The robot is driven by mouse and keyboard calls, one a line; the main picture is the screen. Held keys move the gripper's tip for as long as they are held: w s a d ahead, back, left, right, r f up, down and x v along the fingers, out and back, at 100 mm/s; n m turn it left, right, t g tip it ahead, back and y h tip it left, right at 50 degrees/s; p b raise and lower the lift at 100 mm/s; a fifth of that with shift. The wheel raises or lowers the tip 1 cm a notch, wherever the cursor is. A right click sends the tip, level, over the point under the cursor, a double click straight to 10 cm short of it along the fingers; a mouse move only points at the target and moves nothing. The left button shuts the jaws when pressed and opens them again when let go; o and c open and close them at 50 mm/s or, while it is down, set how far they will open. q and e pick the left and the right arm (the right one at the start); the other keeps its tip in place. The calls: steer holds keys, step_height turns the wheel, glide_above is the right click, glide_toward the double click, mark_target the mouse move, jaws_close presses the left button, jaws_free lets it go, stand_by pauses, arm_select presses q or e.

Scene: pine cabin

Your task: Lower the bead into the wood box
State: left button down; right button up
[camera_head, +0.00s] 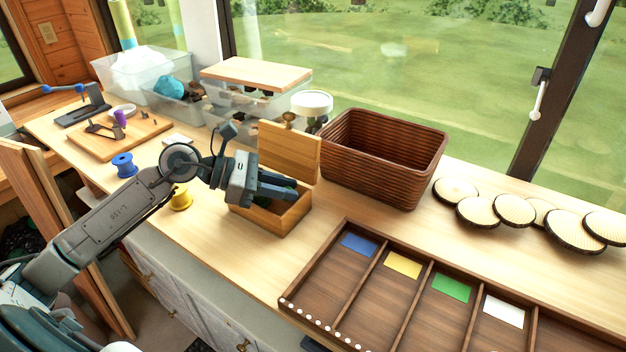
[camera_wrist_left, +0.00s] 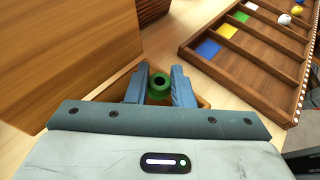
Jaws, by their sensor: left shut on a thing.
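The wood box (camera_head: 281,222) stands on the counter with its lid (camera_head: 289,153) raised at the back. In the left wrist view the box's rim (camera_wrist_left: 203,102) shows around the fingertips. My left gripper (camera_head: 285,190) is at the mouth of the open box. It is shut on a green bead (camera_wrist_left: 160,86), which has a dark hole facing the wrist camera. In the head view the bead is mostly hidden by the fingers. I cannot tell whether the bead touches the box floor. My right gripper is not in view.
A brown woven basket (camera_head: 378,165) stands right behind the box. A divided tray (camera_head: 352,302) with coloured labels lies to the right. Yellow (camera_head: 181,198) and blue (camera_head: 124,165) spools stand to the left.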

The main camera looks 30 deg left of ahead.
arm_select(q)
steer(key=shift+f, duration=0.25)
steer(key=c, duration=1.2)
jaws_free()
steer(key=shift+r, duration=0.1)
